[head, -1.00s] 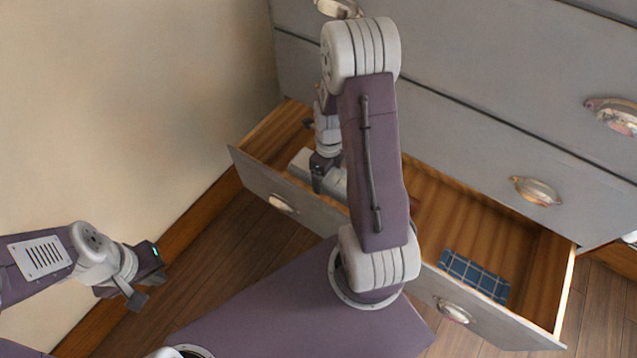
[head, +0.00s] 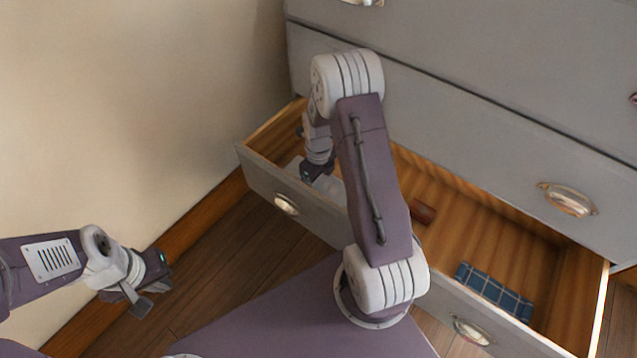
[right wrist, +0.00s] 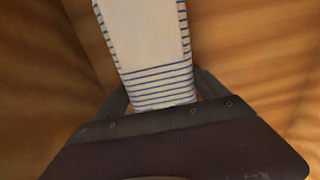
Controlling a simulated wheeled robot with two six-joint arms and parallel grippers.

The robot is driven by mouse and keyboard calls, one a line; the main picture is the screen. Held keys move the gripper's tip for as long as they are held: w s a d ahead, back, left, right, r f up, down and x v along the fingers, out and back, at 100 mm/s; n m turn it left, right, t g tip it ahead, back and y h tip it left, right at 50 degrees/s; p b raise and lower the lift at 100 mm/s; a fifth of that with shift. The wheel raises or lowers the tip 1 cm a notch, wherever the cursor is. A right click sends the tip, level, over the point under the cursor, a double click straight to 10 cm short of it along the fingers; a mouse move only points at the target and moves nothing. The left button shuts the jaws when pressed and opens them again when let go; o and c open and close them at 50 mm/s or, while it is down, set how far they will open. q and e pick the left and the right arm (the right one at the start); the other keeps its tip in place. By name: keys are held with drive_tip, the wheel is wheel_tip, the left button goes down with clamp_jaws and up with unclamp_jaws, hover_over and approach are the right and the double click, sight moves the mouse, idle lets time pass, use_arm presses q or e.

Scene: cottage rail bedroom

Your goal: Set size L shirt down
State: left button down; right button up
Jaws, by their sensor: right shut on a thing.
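A folded white shirt with blue stripes (right wrist: 155,60) is between the fingers of my right gripper (right wrist: 160,105) in the right wrist view. Wooden drawer surfaces show around it. In the head view my right gripper (head: 315,178) is low inside the left end of the open drawer (head: 262,172), with part of the pale shirt (head: 329,188) beside it. My arm hides much of this area. I cannot tell whether the shirt touches the drawer bottom. No size label is readable. My left gripper (head: 149,296) is empty, its fingers apart, outside the drawer over the floor.
A blue checked folded cloth (head: 495,292) lies at the drawer's right end. A small reddish-brown item (head: 422,212) is near the middle, partly behind my arm. The grey dresser front (head: 480,100) rises behind, and the wall (head: 130,110) is close on the left.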

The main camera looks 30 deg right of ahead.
sight(318, 180)
drive_tip(key=o, duration=1.5)
drive_tip(key=shift+f, duration=0.1)
drive_tip(key=shift+c, duration=0.2)
wheel_tip(318, 180, up, 12)
drive_tip(key=p, duration=0.7)
